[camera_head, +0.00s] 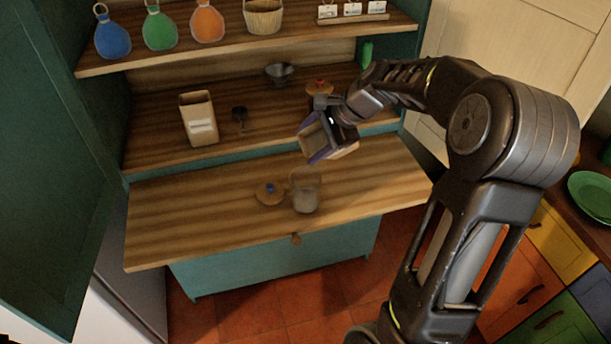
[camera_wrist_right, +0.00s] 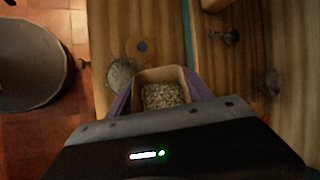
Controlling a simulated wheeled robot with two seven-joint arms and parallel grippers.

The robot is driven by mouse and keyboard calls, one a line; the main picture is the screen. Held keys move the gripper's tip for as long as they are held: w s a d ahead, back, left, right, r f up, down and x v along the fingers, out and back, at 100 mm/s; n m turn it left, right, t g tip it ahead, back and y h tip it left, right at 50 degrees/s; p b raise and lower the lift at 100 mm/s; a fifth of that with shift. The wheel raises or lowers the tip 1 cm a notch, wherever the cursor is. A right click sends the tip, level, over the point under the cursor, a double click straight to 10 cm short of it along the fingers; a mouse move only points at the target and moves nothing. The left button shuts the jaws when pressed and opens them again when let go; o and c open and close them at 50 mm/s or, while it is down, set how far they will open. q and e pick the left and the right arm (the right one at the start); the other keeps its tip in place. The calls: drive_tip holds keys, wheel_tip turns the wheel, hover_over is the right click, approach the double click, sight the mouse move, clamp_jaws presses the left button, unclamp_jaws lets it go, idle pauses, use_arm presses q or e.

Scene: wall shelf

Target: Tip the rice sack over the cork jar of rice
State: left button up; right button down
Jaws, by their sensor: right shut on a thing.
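In the right wrist view pale grains show inside the sack's mouth (camera_wrist_right: 165,95). The clear jar (camera_head: 305,192) stands upright and open on the board, with pale content low in it. It also shows in the right wrist view (camera_wrist_right: 121,76), beside the sack. Its cork lid (camera_head: 269,192) with a blue knob lies left of it. My left gripper is not in view.
On the shelf behind stand a cream container (camera_head: 198,122) with a white label, a dark scoop (camera_head: 239,115), a dark funnel (camera_head: 280,72) and a red-topped item (camera_head: 319,87). The board's left part (camera_head: 180,215) is clear.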

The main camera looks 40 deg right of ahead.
drive_tip(key=shift+r, duration=0.15)
drive_tip(key=shift+a+f+n+h, duration=0.25)
drive_tip(key=shift+f+h, duration=0.3)
drive_tip(key=shift+h, duration=0.35)
idle(0.9)
drive_tip(key=shift+r+n+t+h+p, duration=0.35)
drive_tip(key=shift+h+p, duration=0.35)
drive_tip(key=shift+p, duration=0.95)
drive_tip(key=shift+a+h+p, duration=0.1)
drive_tip(key=shift+h+p, duration=0.3)
drive_tip(key=shift+p, duration=0.6)
drive_tip(key=shift+a+p, duration=0.1)
drive_tip(key=shift+p, duration=0.3)
drive_tip(key=shift+f, duration=0.1)
drive_tip(key=shift+a+n+t+h+b, duration=0.1)
drive_tip(key=shift+n+t+h+b, duration=0.25)
drive_tip(key=shift+b, duration=0.55)
